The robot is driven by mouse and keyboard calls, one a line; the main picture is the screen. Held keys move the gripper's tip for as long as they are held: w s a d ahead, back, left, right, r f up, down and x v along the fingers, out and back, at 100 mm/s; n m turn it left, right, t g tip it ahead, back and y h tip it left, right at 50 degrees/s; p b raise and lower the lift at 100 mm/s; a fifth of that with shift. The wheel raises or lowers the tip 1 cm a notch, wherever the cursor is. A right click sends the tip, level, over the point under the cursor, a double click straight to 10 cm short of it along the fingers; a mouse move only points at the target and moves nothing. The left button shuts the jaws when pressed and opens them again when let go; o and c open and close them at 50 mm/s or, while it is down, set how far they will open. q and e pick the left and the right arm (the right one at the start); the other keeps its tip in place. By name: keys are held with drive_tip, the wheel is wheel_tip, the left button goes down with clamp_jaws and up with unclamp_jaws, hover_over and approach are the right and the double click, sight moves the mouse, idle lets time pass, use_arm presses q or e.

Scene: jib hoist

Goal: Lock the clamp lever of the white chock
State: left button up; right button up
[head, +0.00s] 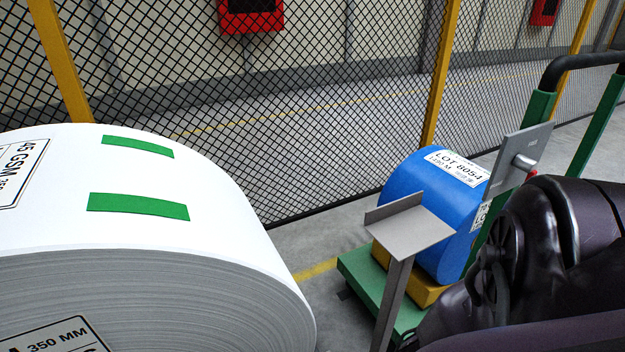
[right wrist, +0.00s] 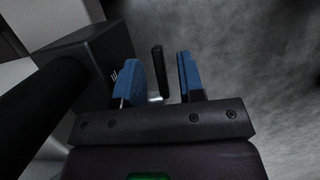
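In the right wrist view, my right gripper (right wrist: 158,62) is open, with its two blue fingers apart. A black lever handle (right wrist: 157,66) with a bright metal foot shows in the gap between the fingers. I cannot tell how deep it lies between them or whether it touches either one. A dark block (right wrist: 85,50) with a small light mark stands just left of the fingers. I cannot make out a chock for certain. In the head view, the white roll (head: 150,215) fills the left side. My right gripper is hidden there, and my left gripper is not in view.
A blue roll (head: 420,185) rests on a yellow support on a green cart (head: 365,285). A grey metal stand (head: 410,228) is in front of it. A mesh fence (head: 300,110) runs behind. Bare floor shows right of the fingers in the right wrist view.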

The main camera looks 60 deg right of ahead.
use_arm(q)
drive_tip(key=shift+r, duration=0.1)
use_arm(e)
drive_tip(key=shift+w+r, duration=0.1)
drive_tip(key=shift+r, duration=0.1)
use_arm(q)
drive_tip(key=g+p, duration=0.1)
drive_tip(key=p, duration=0.1)
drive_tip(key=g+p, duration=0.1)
drive_tip(key=p, duration=0.2)
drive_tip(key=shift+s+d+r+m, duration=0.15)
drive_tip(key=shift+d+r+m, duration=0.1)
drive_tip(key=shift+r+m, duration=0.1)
use_arm(e)
drive_tip(key=v, duration=1)
drive_tip(key=shift+r, duration=0.2)
drive_tip(key=shift+a, duration=0.1)
